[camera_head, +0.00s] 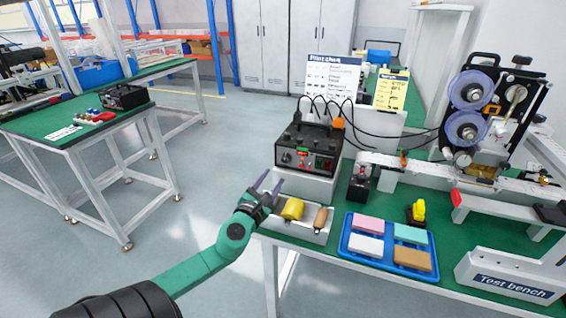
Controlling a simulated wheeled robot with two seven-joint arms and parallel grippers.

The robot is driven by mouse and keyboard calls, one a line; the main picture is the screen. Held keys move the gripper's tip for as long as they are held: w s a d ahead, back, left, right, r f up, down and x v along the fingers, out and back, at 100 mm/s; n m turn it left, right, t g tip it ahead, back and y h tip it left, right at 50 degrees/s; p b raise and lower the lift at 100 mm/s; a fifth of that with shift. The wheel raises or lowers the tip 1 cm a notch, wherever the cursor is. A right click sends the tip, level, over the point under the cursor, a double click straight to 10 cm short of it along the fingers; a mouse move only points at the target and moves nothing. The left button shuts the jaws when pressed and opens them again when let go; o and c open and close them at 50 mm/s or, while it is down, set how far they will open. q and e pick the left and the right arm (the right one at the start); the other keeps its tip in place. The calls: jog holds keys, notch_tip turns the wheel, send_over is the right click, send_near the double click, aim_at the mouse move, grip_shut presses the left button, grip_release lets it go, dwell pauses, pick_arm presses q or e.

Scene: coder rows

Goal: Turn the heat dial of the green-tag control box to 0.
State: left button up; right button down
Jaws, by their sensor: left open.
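A black control box (309,146) with a handle on top stands on a white stand on the green bench. Its front has a knob at the left (287,157), red lit parts in the middle and a small display at the right. The dial's setting and any green tag are too small to read. A second black box (123,96) stands on the left table, its front hard to make out. My left gripper (269,182) is open and empty, fingers pointing up, in front of and below the first box's left side, apart from the knob. My right gripper is out of view.
A tray (328,231) with a yellow roll and a wooden-handled tool lies beside my gripper. A blue tray (345,248) holds several coloured blocks. Cables run from the box to the right. A reel machine (478,110) stands at the right. Floor left of the bench is clear.

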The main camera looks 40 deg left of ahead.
aim_at(285, 161)
pick_arm(q)
jog(key=x, duration=0.9)
jog(key=shift+w+a, duration=0.1)
jog(key=shift+w, duration=0.05)
grip_shut()
